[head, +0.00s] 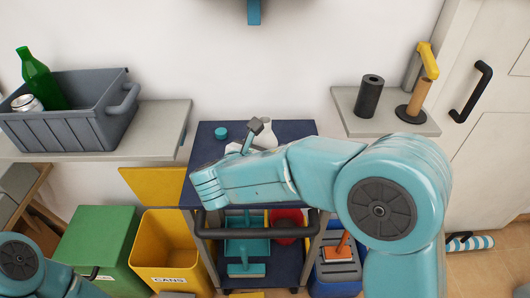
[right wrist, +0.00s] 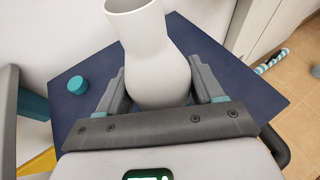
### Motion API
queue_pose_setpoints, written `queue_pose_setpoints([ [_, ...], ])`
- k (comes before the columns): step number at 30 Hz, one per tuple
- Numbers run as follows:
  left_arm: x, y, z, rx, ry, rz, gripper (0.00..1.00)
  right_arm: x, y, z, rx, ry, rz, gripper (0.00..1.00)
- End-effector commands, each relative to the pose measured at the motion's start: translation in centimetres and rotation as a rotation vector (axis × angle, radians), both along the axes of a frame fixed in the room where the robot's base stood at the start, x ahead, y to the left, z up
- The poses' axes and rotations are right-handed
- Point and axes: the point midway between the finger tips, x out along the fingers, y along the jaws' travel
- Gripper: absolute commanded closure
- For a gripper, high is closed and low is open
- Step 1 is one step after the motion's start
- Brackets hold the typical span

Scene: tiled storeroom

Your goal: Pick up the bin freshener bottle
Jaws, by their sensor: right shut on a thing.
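The white bottle (right wrist: 158,55), which I take to be the bin freshener bottle, stands between the fingers of my right gripper (right wrist: 160,92) in the right wrist view. Both fingers close on its rounded lower body. In the head view the bottle (head: 266,136) is partly hidden behind my right gripper (head: 252,135), over the dark blue top of the cart (head: 293,128). I cannot tell whether its base touches the cart. Only part of my left arm shows at the lower left; its gripper is out of view.
A teal cap (head: 222,133) lies on the cart top. A grey crate (head: 70,128) with a green bottle and a can stands on the left shelf. The right shelf holds a black roll (head: 369,98) and a roll holder (head: 415,103). Green (head: 100,235) and yellow (head: 165,240) bins stand below left.

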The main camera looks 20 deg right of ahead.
Motion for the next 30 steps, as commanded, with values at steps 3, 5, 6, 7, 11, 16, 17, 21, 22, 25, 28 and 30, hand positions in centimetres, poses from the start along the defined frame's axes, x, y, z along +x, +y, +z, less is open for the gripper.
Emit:
queue_pose_setpoints([
  [3, 0.0, 0.0, 0.9, 0.000, 0.000, 0.000, 0.00, 0.1, 0.0, 3.5, 0.004, -0.007, 0.000, 0.65],
  [5, 0.0, 0.0, 1.4, 0.000, 0.000, 0.000, 0.00, 0.1, 0.0, 5.3, 0.004, -0.008, 0.000, 0.65],
  [6, 0.0, 0.0, 1.6, 0.000, 0.000, 0.000, 0.00, 0.1, 0.0, 6.4, 0.005, -0.007, 0.000, 0.65],
  [7, 0.0, 0.0, 1.8, 0.000, 0.000, 0.000, 0.00, 0.0, 0.0, 7.3, 0.005, -0.009, -0.001, 0.65],
  [11, 0.0, 0.0, 2.7, 0.000, 0.000, 0.000, 0.00, 0.1, 0.0, 11.4, 0.004, -0.008, -0.001, 0.65],
  [16, 0.0, 0.0, 3.5, 0.000, 0.000, 0.000, 0.00, 0.0, 0.0, 15.2, 0.003, -0.005, 0.001, 0.65],
  [17, 0.0, 0.0, 3.6, 0.000, 0.000, 0.000, 0.00, 0.0, 0.0, 15.7, 0.003, -0.004, 0.000, 0.65],
  [21, 0.0, 0.0, 3.9, 0.000, 0.000, 0.000, 0.00, 0.0, 0.0, 17.2, 0.001, -0.002, 0.000, 0.65],
  [22, 0.0, 0.0, 4.0, 0.000, 0.000, 0.000, 0.00, 0.0, 0.0, 17.4, 0.001, -0.002, 0.000, 0.65],
  [25, 0.0, 0.0, 4.0, 0.000, 0.000, 0.000, 0.00, 0.0, 0.0, 17.7, 0.000, -0.002, 0.001, 0.65],
  [28, 0.0, 0.0, 4.0, 0.000, 0.000, 0.000, 0.00, 0.0, 0.0, 17.7, 0.000, -0.001, 0.001, 0.65],
  [30, 0.0, 0.0, 4.0, 0.000, 0.000, 0.000, 0.00, 0.0, 0.0, 17.7, 0.000, -0.001, 0.001, 0.65],
])
